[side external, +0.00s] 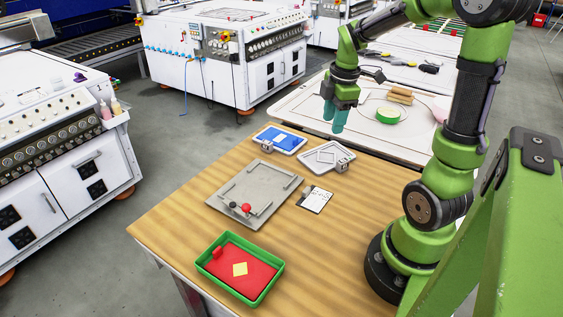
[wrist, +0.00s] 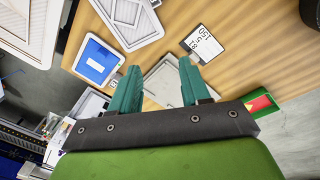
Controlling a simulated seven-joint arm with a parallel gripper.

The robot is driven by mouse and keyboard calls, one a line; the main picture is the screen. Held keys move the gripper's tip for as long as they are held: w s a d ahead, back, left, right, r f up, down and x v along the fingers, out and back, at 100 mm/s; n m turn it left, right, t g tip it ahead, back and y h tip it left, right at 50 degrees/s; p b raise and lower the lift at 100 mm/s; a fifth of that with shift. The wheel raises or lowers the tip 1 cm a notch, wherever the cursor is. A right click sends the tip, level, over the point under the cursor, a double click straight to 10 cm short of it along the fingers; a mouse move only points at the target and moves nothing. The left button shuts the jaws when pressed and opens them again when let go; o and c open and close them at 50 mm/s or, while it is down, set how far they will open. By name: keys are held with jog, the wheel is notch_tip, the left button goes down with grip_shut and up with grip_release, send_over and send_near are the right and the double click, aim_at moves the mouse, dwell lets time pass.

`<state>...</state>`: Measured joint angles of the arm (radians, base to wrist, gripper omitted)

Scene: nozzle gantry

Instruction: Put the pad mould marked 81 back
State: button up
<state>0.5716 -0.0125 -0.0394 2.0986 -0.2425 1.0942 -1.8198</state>
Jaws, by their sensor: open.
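My gripper (side external: 334,116), with teal fingers, is open and empty above the far edge of the wooden table. Its fingers also show apart in the wrist view (wrist: 158,68). A small white card (side external: 316,199) lies on the table; in the wrist view the card (wrist: 205,43) seems to read 81, 5 and 150. No 81 is legible on any mould. A tray with a blue pad (side external: 276,138) and a tray with a white square (side external: 326,157) stand at the back.
A green-rimmed tray (side external: 209,266) with a red floor, a yellow square and a small red piece stands at the front. A white surface (side external: 289,103) behind the table bears a green ring, wooden rolls and tools. Bare wood lies right of the card.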

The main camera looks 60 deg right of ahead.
jog(key=s+a+r+m+t+y, duration=0.1)
jog(key=s+a+r+m+t, duration=0.1)
jog(key=a+m, duration=0.5)
jog(key=s+a+r+m+t+y, duration=0.1)
jog(key=a+r+m, duration=0.4)
jog(key=a, duration=0.9)
jog(key=s+m+t, duration=0.1)
jog(key=m+t, duration=0.1)
jog(key=shift+a+r+t, duration=0.3)
jog(key=shift+t, duration=0.1)
